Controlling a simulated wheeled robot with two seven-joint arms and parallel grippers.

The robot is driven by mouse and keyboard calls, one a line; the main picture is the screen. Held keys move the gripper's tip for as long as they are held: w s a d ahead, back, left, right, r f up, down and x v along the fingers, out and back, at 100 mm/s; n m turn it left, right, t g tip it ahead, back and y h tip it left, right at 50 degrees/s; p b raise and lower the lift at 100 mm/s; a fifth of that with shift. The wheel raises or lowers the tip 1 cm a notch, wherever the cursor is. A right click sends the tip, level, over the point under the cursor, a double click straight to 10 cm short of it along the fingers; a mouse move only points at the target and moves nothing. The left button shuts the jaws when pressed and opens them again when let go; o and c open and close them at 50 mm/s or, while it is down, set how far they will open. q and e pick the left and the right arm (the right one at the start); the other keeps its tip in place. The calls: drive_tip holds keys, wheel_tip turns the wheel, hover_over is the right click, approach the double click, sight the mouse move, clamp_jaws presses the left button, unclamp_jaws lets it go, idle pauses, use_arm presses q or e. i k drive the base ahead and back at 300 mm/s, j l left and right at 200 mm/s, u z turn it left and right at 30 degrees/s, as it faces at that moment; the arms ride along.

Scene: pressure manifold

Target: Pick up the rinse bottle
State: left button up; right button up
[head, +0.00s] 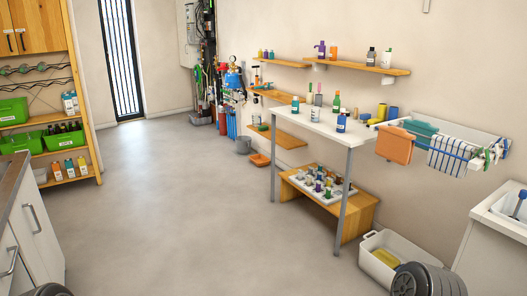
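Several bottles stand upright on a tall white table right of centre. They include a bottle with a blue cap and label (341,122), a small blue bottle (295,105) and a green bottle (336,103). More bottles stand on the wall shelves, such as a dark bottle (371,57) and a purple one (320,50). The labels are too small to read, so I cannot tell which one is the rinse bottle. Neither of my grippers is in view. Only dark rounded parts, likely of my arms, show at the bottom edge.
The white table (318,128) stands against the right wall, above a wooden bench (355,218) with a tray of small bottles. A white bin (376,268) stands on the floor nearby. A counter (20,200) is at left, and a white cabinet at right. The middle floor (170,200) is clear.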

sight(341, 120)
drive_tip(key=i, duration=2.75)
drive_tip(key=i+j+z, duration=0.1)
drive_tip(key=i+z, duration=0.35)
drive_tip(key=i+j+z, duration=0.3)
drive_tip(key=i+z, duration=0.15)
drive_tip(key=i, duration=0.15)
drive_tip(key=i+j+z, duration=0.9)
drive_tip(key=j, duration=0.15)
drive_tip(key=i+j+z, duration=0.15)
drive_tip(key=j+z, duration=0.3)
drive_tip(key=j, duration=0.2)
